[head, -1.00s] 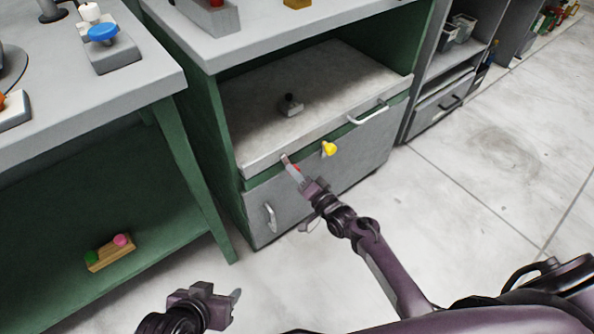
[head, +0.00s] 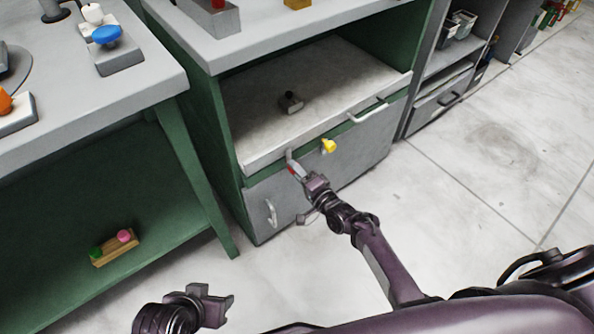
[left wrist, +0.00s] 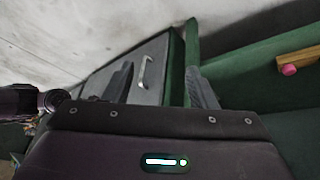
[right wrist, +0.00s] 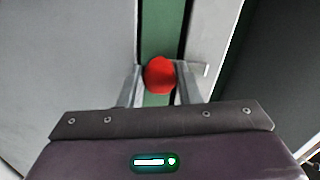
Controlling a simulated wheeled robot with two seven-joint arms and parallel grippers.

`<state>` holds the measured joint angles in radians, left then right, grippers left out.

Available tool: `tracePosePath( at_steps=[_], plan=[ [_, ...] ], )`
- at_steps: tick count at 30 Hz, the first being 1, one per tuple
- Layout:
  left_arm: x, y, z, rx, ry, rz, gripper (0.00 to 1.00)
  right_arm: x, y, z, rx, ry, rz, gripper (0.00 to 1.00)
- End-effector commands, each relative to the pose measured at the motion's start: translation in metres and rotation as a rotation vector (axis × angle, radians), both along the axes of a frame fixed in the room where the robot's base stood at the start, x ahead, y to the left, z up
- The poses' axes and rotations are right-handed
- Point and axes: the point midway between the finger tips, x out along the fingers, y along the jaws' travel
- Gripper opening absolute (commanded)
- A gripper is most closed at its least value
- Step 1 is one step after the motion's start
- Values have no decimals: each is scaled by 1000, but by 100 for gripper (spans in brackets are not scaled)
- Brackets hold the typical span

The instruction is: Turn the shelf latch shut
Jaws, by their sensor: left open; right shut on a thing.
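A red ball-shaped knob (right wrist: 159,75) sits between the fingers of my right gripper (right wrist: 160,84), which is shut on it. In the head view the knob (head: 293,170) is mostly hidden by my right gripper (head: 294,163), at the green strip below the pull-out shelf (head: 250,125). A yellow knob (head: 328,146) sits on the same strip to the right. I cannot tell from the pictures which knob is the shelf latch, nor its turn angle. My left gripper (head: 222,302) is open and empty, low over the floor; its fingers show in the left wrist view (left wrist: 160,82).
The grey door (head: 345,165) below has a handle (head: 271,212). The shelf front carries another handle (head: 368,111), and a small dark-knobbed piece (head: 291,103) stands on the shelf. A grey-topped green table (head: 90,105) stands left. The floor (head: 455,225) at right is clear.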

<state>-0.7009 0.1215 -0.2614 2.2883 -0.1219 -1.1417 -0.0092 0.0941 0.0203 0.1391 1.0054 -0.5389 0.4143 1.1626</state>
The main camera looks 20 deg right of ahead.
Motion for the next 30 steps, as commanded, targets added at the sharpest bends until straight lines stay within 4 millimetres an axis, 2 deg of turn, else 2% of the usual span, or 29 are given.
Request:
tracePosePath(
  at_steps=[4, 5, 9, 17, 20, 30],
  plan=[
    [0, 0, 0, 0, 0, 1, 52, 0, 0, 0, 1, 1, -1, 8],
    [0, 0, 0, 0, 0, 1, 52, 0, 0, 0, 1, 1, -1, 35],
    [1, 1, 0, 1, -1, 2, 52, 0, 0, 0, 0, 1, -1, 52],
    [1, 1, 0, 1, -1, 2, 52, -1, 0, 0, -1, 1, 0, 52],
    [1, 1, 3, 3, 3, 3, 52, -7, -3, 0, -2, 2, -2, 52],
    [-6, 21, 5, 62, 104, 36, 52, -59, -22, 1, -2, 3, -1, 52]
  ],
)
